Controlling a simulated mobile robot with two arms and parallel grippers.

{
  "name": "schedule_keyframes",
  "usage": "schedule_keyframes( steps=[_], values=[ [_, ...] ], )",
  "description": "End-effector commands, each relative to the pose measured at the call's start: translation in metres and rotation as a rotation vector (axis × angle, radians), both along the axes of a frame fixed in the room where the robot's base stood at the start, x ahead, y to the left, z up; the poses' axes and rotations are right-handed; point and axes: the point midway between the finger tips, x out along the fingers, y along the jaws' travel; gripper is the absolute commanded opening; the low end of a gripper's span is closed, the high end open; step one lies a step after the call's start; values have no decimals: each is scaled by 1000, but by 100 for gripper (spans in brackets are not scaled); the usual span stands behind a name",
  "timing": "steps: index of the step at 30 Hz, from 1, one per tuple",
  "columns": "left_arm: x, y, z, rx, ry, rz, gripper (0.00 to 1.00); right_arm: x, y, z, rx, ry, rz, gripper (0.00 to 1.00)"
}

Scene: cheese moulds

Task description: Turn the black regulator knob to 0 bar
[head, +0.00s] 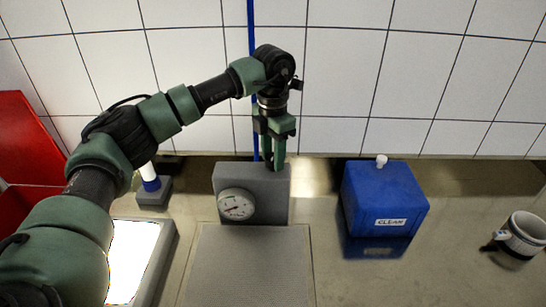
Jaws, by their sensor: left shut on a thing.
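My left gripper (273,163) reaches down from above to the top of the grey regulator block (270,205). Its green fingers are closed together at the block's top right. The black regulator knob does not show clearly; the fingers hide the spot where they grip. A round white pressure gauge (236,204) sits on the block's front left. Its needle is too small to read surely. My right gripper is not in view.
A blue box (384,205) marked "CLEAN" with a white knob stands right of the block. A mug (523,236) stands far right. A blue pipe (251,30) runs up the tiled wall. A red container (25,135) and a lit white panel (131,262) are left.

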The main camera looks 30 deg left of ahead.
Motion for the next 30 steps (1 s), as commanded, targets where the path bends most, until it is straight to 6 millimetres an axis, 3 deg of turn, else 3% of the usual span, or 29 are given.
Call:
schedule_keyframes(
  steps=[10,27,28,30],
  values=[
    [0,0,0,2,-1,146,0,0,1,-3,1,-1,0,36],
    [0,0,0,0,-1,174,0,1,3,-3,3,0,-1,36],
    [0,0,0,0,-1,174,46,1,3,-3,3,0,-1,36],
    [0,0,0,0,-1,173,59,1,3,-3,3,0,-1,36]
  ],
)
